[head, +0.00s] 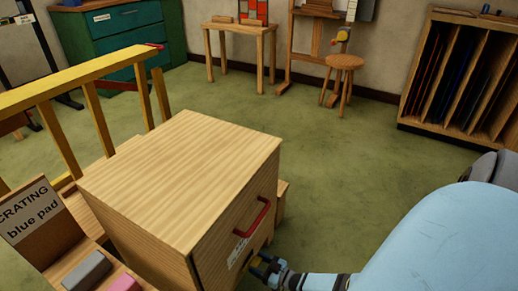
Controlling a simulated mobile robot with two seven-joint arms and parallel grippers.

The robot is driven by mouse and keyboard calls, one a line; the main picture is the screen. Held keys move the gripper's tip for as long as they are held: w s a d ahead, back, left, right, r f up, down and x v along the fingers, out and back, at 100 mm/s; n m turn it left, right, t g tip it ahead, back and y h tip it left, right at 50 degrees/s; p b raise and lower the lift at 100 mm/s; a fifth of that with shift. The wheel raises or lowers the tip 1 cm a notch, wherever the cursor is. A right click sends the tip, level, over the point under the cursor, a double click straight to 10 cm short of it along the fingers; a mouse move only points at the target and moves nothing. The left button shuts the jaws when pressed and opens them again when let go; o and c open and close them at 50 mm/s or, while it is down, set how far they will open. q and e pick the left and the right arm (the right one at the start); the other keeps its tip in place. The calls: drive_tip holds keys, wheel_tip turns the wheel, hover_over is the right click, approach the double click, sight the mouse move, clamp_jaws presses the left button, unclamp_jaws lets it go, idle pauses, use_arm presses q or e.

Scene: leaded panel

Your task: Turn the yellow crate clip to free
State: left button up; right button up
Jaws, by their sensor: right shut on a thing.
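A yellow slatted frame (70,84) stands at the left, behind a wooden box. A small red piece (155,46) sits at the far end of its top rail. I cannot make out a yellow clip for certain. My right gripper (262,266) is at the lower front face of the wooden box (185,165), below its red handle (252,216). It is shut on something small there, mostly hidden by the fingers. My left gripper is not in view.
A bench with a sign reading "CRATING blue pad" (36,214) holds a grey block (87,270) and a pink block (124,284). A stool (344,63), a small table (240,29) and a slotted rack (465,75) stand at the back. The green floor (350,150) between is clear.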

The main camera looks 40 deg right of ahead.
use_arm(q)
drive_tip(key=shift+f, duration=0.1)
use_arm(e)
drive_tip(key=o, duration=0.9)
use_arm(q)
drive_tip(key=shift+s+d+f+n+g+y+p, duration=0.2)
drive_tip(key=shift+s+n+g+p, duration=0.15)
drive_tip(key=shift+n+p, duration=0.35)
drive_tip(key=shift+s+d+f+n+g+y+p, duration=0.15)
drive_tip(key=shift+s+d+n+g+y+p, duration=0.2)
drive_tip(key=shift+p, duration=0.5)
use_arm(e)
drive_tip(key=shift+v, duration=7)
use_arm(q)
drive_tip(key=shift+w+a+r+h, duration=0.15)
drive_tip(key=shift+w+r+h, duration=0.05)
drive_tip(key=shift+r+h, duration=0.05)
